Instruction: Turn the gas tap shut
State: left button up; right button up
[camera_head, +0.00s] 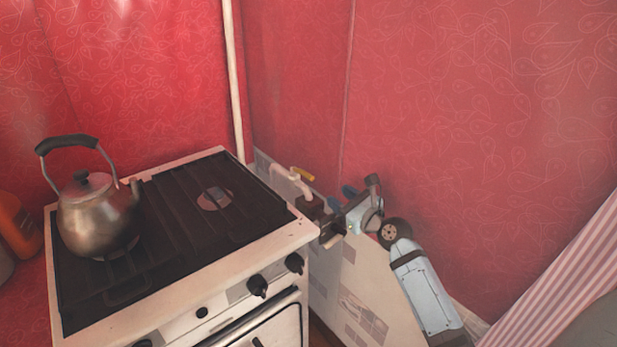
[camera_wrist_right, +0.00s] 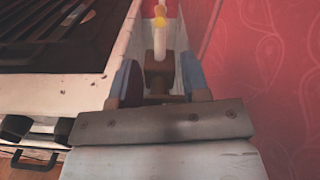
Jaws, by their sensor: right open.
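The gas tap has a yellow handle (camera_head: 303,173) on a bent white pipe (camera_head: 283,174), in the corner behind the stove's right side. In the right wrist view the yellow handle (camera_wrist_right: 160,20) is at the top middle, above the upright white pipe (camera_wrist_right: 159,42). My right gripper (camera_head: 335,203) is open, to the right of and a little below the tap in the head view. In the wrist view its two blue-grey fingers stand apart, with a brown block showing between them. I see no contact with the yellow handle. My left gripper is not in view.
A white stove (camera_head: 306,232) with dark grates stands at the left and centre, its knobs (camera_head: 257,285) in front. A metal kettle (camera_head: 95,215) stands on it. A red patterned wall (camera_head: 480,110) closes the back and right. A striped cloth (camera_head: 570,270) is at lower right.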

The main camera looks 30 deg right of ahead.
aim_at(311, 178)
jog(key=w, duration=0.4)
jog(key=w+b, duration=0.1)
jog(key=w, duration=0.3)
jog(key=w+a, duration=0.1)
jog(key=w, duration=0.2)
jog(key=shift+w, duration=0.4)
grip_shut()
